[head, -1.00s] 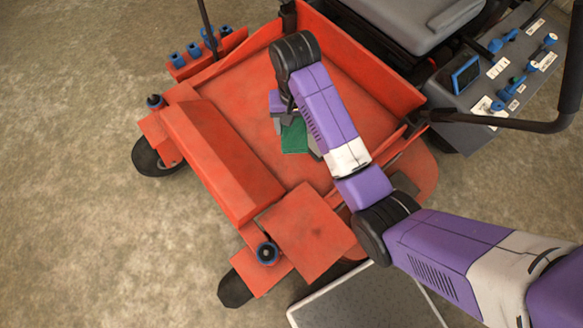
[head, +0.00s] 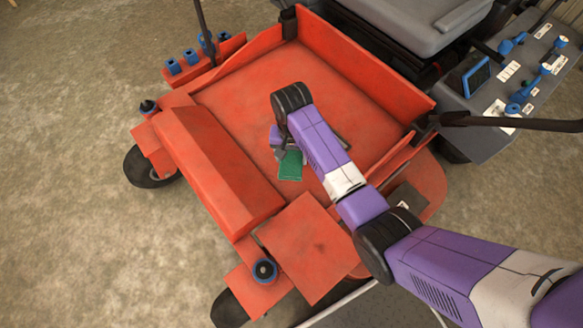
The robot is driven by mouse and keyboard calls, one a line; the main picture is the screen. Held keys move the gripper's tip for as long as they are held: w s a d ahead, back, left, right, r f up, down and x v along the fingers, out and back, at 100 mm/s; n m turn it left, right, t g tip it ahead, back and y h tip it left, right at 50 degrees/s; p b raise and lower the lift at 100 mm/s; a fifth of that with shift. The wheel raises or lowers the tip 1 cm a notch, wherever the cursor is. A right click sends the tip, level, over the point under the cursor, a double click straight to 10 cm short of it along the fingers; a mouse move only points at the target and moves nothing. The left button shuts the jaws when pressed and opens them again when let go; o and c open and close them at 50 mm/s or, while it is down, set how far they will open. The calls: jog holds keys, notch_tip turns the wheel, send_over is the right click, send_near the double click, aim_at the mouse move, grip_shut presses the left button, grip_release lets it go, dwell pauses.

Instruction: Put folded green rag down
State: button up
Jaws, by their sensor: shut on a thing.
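The folded green rag (head: 290,166) is a small flat rectangle over the red floor pan (head: 240,90) of a riding mower. My gripper (head: 281,153) is shut on the rag and reaches it from above. My own arm hides most of the fingers and part of the rag's right side. I cannot tell whether the rag touches the pan or hangs just above it.
The pan has raised red walls, with a long red ridge (head: 214,170) at the left. A grey seat (head: 405,22) and a control console (head: 490,85) with levers stand at the upper right. Bare pan lies above and left of the rag.

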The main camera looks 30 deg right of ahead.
aim_at(291, 157)
jog(key=shift+f+b, duration=0.9)
jog(key=shift+f, duration=2.5)
jog(key=shift+f, duration=0.2)
jog(key=o, duration=1.3)
jog(key=shift+r, duration=0.1)
notch_tip(291, 157, up, 12)
jog(key=p, duration=0.3)
jog(key=shift+r+p, duration=0.15)
jog(key=shift+p, duration=0.2)
